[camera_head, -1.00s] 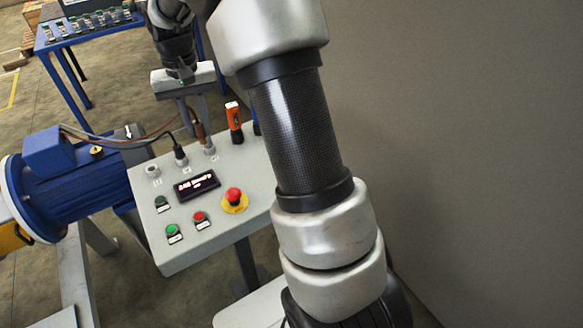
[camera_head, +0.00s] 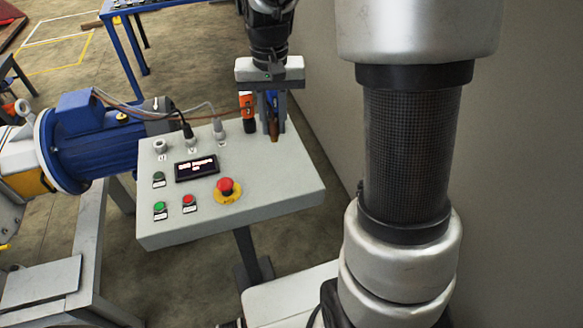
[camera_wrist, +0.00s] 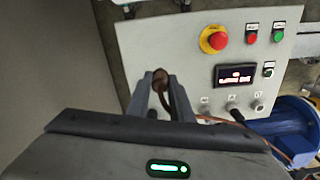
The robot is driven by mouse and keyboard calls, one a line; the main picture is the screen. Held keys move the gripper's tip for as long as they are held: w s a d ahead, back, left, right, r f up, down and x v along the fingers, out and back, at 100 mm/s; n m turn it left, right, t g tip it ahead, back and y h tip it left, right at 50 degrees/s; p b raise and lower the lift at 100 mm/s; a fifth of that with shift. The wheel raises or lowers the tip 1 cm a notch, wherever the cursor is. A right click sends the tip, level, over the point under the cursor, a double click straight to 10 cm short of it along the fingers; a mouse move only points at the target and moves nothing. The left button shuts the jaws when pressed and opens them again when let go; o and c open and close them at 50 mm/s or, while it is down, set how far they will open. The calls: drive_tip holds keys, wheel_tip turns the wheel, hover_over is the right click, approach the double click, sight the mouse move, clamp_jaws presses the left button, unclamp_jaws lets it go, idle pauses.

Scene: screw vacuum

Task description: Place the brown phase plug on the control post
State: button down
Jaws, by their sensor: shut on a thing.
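My gripper (camera_head: 270,128) is shut on the brown phase plug (camera_head: 273,137), which hangs pointing down at the far right edge of the control post's panel. In the wrist view the brown plug (camera_wrist: 160,80) sits between the two fingers, with a brown cable running right. Whether its tip touches the panel cannot be told. The control post (camera_head: 255,178) is a tilted light-grey box. The U socket (camera_head: 160,146) is empty.
A blue motor (camera_head: 85,150) stands left. A wall (camera_head: 325,150) rises on the right.

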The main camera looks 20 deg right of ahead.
drive_tip(key=shift+s+d+f, duration=0.1)
drive_tip(key=shift+s+d, duration=0.05)
wheel_tip(320, 180, down, 10)
drive_tip(key=shift+d+r+b, duration=0.1)
drive_tip(key=shift+b, duration=0.45)
drive_tip(key=shift+f, duration=0.2)
drive_tip(key=c, duration=1.6)
unclamp_jaws()
drive_tip(key=shift+r, duration=0.1)
